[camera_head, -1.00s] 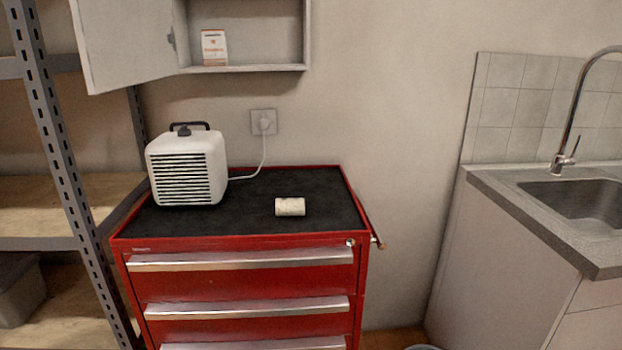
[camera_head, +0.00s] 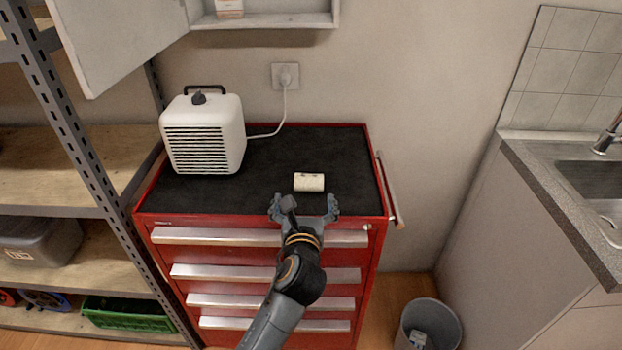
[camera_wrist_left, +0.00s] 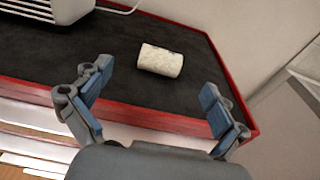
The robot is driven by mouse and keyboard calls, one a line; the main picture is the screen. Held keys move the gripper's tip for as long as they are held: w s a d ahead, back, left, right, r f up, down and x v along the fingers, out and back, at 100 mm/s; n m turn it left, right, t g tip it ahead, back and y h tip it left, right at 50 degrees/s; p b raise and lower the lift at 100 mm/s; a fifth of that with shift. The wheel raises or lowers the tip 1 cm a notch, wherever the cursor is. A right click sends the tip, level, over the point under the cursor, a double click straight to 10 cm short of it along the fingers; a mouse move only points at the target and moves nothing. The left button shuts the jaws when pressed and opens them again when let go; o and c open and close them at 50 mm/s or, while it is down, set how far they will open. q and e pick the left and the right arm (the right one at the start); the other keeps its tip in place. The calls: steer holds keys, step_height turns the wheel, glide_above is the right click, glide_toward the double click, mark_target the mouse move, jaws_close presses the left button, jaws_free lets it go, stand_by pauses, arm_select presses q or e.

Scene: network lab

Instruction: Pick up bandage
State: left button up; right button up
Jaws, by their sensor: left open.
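The bandage (camera_head: 309,182) is a short off-white roll lying on its side on the black top of the red tool cabinet (camera_head: 376,215). It also shows in the left wrist view (camera_wrist_left: 160,60), lying beyond the fingertips and between their lines. My left gripper (camera_head: 305,204) is open and empty over the cabinet's front edge, just in front of the roll and apart from it. Its spread fingers also show in the left wrist view (camera_wrist_left: 154,100). My right gripper is not in view.
A white heater (camera_head: 204,134) stands left of the bandage, its cord running to a wall socket (camera_head: 285,76). An open wall cabinet (camera_head: 265,21) hangs above. Metal shelving (camera_head: 62,115) is at left, a sink counter (camera_head: 560,190) at right, a bin (camera_head: 428,325) on the floor.

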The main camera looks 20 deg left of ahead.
mark_target(309, 180)
arm_select(q)
steer(key=x, duration=0.3)
steer(key=shift+w+f, duration=0.15)
steer(key=shift+w, duration=0.15)
steer(key=shift+d+f+x, duration=0.1)
steer(key=shift+f+x, duration=0.05)
steer(key=shift+x, duration=0.75)
steer(key=shift+d+f+x, duration=0.15)
steer(key=shift+x, duration=0.75)
steer(key=shift+d+f+x, duration=0.1)
steer(key=shift+f+x, duration=0.05)
steer(key=shift+x, duration=0.75)
steer(key=shift+c, duration=0.2)
steer(key=c, duration=1)
